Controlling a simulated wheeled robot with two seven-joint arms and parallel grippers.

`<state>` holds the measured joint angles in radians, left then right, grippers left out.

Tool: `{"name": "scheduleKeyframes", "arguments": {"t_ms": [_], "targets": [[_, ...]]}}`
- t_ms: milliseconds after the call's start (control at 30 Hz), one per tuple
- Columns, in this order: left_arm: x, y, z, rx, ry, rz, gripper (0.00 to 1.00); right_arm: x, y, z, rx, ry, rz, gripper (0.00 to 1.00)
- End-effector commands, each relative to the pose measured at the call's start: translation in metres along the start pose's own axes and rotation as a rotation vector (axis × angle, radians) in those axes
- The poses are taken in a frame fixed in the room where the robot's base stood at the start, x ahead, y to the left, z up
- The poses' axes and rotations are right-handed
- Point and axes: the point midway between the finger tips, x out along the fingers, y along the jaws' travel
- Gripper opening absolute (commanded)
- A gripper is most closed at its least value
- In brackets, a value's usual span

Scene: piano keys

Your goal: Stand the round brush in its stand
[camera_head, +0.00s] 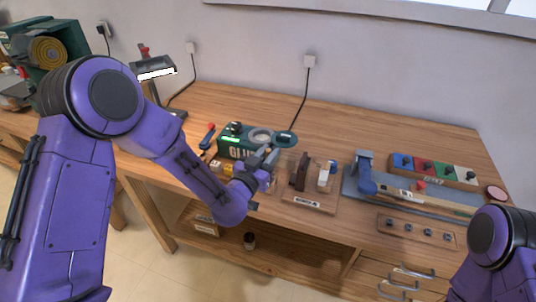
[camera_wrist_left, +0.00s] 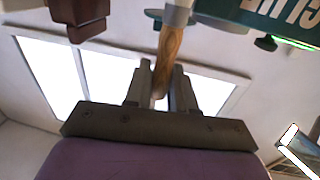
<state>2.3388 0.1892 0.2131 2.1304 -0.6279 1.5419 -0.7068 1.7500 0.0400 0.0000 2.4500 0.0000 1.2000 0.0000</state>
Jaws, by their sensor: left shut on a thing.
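My left gripper (camera_head: 264,158) is in front of the green glue station (camera_head: 232,142), near its right end. In the left wrist view the left gripper (camera_wrist_left: 162,88) is shut on the wooden handle of the round brush (camera_wrist_left: 168,55). A grey ferrule (camera_wrist_left: 178,16) shows at the far end of the handle; any bristles are out of view. A teal disc (camera_wrist_left: 153,14) shows beside and behind the ferrule, and appears as a teal round piece (camera_head: 286,138) at the station's right end. I cannot tell whether the brush touches it. My right gripper is not in view.
A wooden holder with a brown block (camera_head: 300,172) stands close to the right of the gripper. Further right are a grey board with a blue clamp (camera_head: 365,172) and a row of coloured boxes (camera_head: 432,171). A lamp (camera_head: 153,70) stands at the back left.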

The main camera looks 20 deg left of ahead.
Motion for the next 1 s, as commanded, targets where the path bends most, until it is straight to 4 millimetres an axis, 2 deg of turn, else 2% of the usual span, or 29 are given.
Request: {"name": "scheduleKeyframes", "arguments": {"t_ms": [1000], "targets": [[0.000,0.000,0.011,0.000,0.000,0.000,0.00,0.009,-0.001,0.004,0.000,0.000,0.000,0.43]]}}
